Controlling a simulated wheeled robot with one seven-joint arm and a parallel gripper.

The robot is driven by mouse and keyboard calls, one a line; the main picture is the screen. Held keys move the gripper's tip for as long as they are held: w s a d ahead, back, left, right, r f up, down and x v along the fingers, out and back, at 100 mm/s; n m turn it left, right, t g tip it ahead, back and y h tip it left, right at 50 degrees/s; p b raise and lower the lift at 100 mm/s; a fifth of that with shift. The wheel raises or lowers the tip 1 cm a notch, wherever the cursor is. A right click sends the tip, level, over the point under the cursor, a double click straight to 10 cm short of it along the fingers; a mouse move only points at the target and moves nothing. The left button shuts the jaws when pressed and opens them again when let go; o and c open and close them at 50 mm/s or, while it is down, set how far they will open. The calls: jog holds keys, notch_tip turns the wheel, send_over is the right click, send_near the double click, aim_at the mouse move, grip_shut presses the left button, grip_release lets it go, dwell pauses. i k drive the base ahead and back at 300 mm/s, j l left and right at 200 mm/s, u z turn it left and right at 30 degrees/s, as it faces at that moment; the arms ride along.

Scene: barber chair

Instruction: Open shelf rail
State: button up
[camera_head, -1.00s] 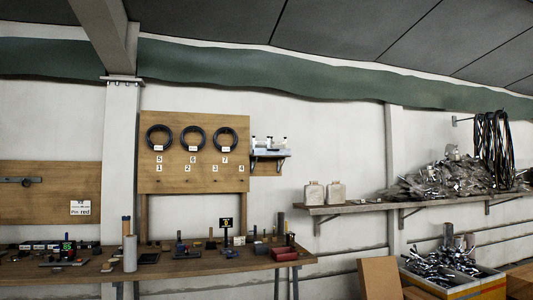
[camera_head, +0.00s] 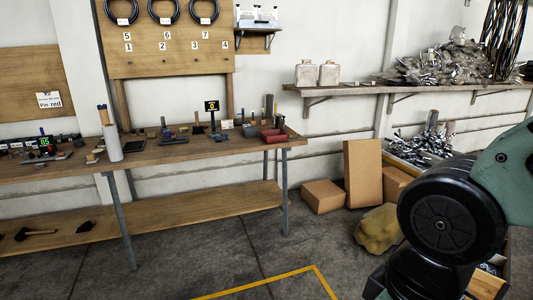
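No part that I can surely call a shelf rail shows. A wall shelf (camera_head: 350,90) on brackets runs along the wall at the right, with two pale canisters (camera_head: 318,73) and a heap of metal scrap (camera_head: 445,66) on it. A small wall shelf (camera_head: 258,29) hangs right of the wooden pegboard (camera_head: 175,62). My arm shows large at the lower right, as a black joint and a green link. My gripper is not in view.
A wooden workbench (camera_head: 200,150) with tools and a lower shelf (camera_head: 170,220) stands at the left. Cardboard boxes (camera_head: 362,172), a sack (camera_head: 377,229) and a crate of metal parts (camera_head: 405,160) stand at the right. The floor (camera_head: 270,258) with yellow tape (camera_head: 262,283) is clear.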

aim_at(244, 23)
jog(key=i+l, duration=0.1)
jog(key=i, duration=4.05)
jog(key=j+u, duration=0.05)
jog(key=j, duration=0.05)
